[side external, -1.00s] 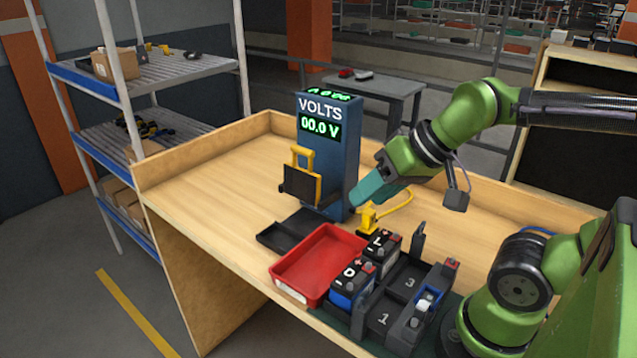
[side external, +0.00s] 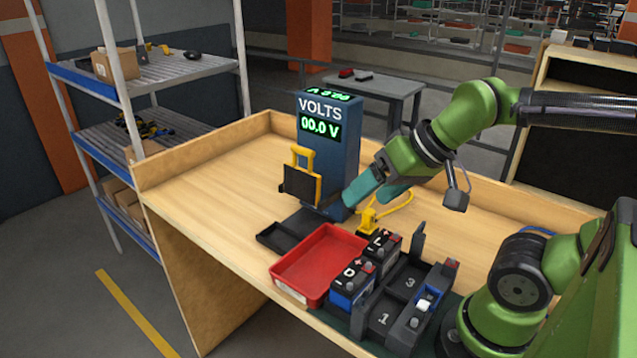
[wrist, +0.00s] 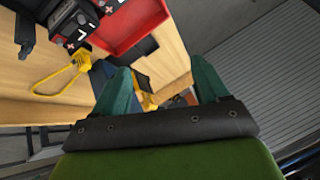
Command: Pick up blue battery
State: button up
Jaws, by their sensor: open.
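The blue battery (side external: 351,288) has a black top with terminals and stands upright at the front of the battery group, right of the red tray. A second, dark battery (side external: 383,251) stands just behind it. My gripper (side external: 367,202) is open and empty, its teal fingers spread above the table in front of the voltmeter, behind and above the batteries and apart from them. In the wrist view the open fingers (wrist: 160,70) point toward the table. A dark battery (wrist: 76,40) shows there at upper left; I cannot tell whether the blue one is visible.
The red tray (side external: 307,278) lies left of the batteries. A black holder with numbered slots (side external: 384,322) stands to their right. The blue voltmeter (side external: 334,150), reading 00.0 V, stands behind. A yellow clamp with a cord (side external: 368,220) sits below my gripper. The table's left part is clear.

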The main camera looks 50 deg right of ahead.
aim_at(354, 275)
jog(key=shift+o, duration=0.5)
jog(key=shift+f, duration=0.1)
jog(key=f+m+g, duration=0.2)
jog(key=f+m, duration=0.2)
jog(key=f, duration=0.2)
jog(key=w+f+m+g+h, duration=0.1)
jog(key=f+m+g, duration=0.1)
jog(key=f+m, duration=0.3)
jog(key=w+f+m+g+h, duration=0.1)
jog(key=f+m+g, duration=0.2)
jog(key=f, duration=0.6)
jog(key=shift+a+m, duration=0.4)
jog(key=shift+m, duration=0.6)
